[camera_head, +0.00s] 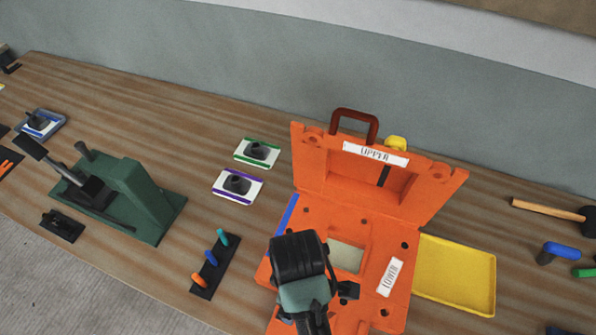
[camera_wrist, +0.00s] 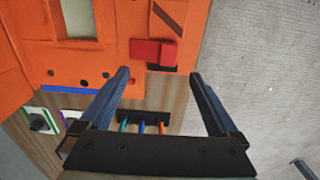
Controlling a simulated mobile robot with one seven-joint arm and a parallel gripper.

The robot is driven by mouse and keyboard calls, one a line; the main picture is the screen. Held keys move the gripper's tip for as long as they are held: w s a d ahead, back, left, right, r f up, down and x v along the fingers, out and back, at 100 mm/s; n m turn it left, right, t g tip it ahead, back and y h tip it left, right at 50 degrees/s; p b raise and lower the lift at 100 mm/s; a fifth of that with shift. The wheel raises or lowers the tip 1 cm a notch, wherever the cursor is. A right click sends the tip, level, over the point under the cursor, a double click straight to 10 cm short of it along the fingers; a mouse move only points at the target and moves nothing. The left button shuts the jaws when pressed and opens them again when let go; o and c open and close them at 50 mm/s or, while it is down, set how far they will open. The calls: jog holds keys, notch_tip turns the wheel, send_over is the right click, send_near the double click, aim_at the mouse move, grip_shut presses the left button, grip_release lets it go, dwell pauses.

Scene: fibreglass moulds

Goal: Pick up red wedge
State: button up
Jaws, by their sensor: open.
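The red wedge (camera_wrist: 153,52) shows in the wrist view, a small red block at the edge of the orange mould's lower half (camera_wrist: 115,20). A dark strip lies along its lower side. My gripper (camera_wrist: 160,73) is open and empty, its two fingers spread with the wedge just beyond the tips, between their lines. I cannot tell the exact gap to it. In the head view my arm's end covers part of the orange mould's lower half (camera_head: 375,245), the wedge is not visible there, and my fingertips are hidden.
The mould's upper half (camera_head: 440,190) stands raised behind. A yellow tray (camera_head: 480,272) lies to the right. A black rack (camera_head: 208,270) with coloured handles lies to the left, also in the wrist view (camera_wrist: 150,117). A green machine (camera_head: 145,200) stands further left. Grey floor borders the bench.

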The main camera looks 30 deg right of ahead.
notch_tip(320, 180, down, 4)
jog(key=shift+r, duration=0.15)
jog(key=f, duration=0.1)
jog(key=f+p, duration=0.1)
jog(key=f, duration=0.2)
jog(key=shift+s+a+f+p, duration=0.1)
jog(key=shift+s+a+p, duration=0.1)
jog(key=shift+s+p, duration=0.15)
jog(key=shift+f, duration=0.45)
jog(key=c, duration=1.5)
